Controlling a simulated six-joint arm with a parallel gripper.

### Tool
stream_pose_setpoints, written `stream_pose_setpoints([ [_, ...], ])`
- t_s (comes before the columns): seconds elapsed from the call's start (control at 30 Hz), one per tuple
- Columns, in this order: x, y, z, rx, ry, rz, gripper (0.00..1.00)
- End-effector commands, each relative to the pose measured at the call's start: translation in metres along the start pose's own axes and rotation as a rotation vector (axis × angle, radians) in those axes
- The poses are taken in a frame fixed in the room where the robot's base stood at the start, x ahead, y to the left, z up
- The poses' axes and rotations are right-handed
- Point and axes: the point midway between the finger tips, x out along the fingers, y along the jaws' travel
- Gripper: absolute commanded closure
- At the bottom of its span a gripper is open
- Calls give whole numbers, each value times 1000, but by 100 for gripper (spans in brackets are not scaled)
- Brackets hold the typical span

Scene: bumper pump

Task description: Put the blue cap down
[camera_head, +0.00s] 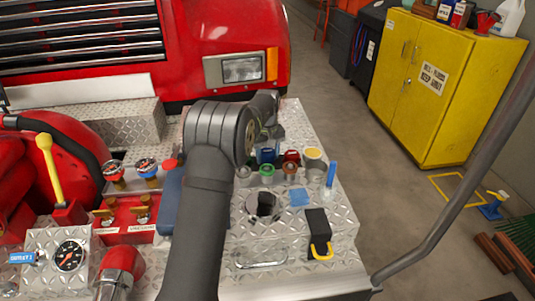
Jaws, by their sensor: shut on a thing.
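The blue cap (266,156) shows just beyond my wrist, at the left of a cluster of coloured caps on the diamond-plate bumper deck (338,226). My gripper (268,146) is mostly hidden behind my own wrist. It is shut on the blue cap. From this view I cannot tell whether the cap touches anything below it.
A red cap (291,156), a green cap (267,169), a brown cap (290,169) and a yellow-topped cylinder (313,158) stand close by.

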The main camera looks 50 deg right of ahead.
Motion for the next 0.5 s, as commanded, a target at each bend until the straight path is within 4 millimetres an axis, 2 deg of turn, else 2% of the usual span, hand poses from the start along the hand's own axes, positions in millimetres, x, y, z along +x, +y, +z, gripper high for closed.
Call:
stream_pose_setpoints([
  [0.3, 7, 0, 0, 0, 1, 1, 82],
  [0.33, 8, 0, 0, 0, 0, 0, 48],
  [0.37, 8, 0, 0, 0, 0, 0, 43],
  [0.5, 9, -1, 0, 0, -1, -2, 41],
])
